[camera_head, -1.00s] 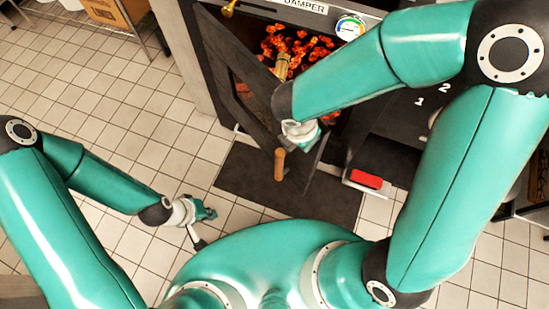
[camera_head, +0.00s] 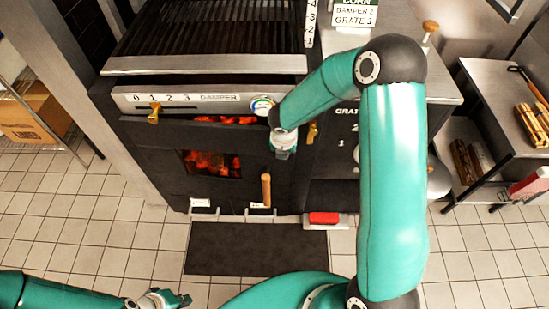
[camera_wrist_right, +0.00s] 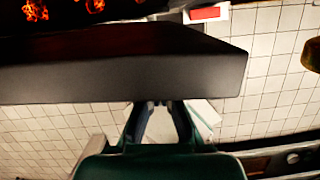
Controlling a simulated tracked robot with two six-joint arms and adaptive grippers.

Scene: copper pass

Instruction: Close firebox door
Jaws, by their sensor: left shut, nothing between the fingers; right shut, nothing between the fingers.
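The firebox door (camera_head: 225,170) is black, with a window showing glowing embers and a wooden handle (camera_head: 266,190) at its right side. It stands nearly flush with the oven front, but embers show in a gap above its top edge, so it looks ajar. My right gripper (camera_head: 283,153) is shut and empty at the door's upper right edge; whether it touches is unclear. In the right wrist view the door's dark edge (camera_wrist_right: 120,75) lies just beyond the shut fingers (camera_wrist_right: 162,104). My left gripper (camera_head: 168,299) is shut and empty, low over the floor, away from the door.
The damper panel (camera_head: 205,97) with brass knob (camera_head: 154,113) and a gauge (camera_head: 262,106) sits above the door. A dark mat (camera_head: 255,250) lies on the tiled floor. A red pedal (camera_head: 323,218) is right of it. A side table (camera_head: 500,85) with wood stands at right.

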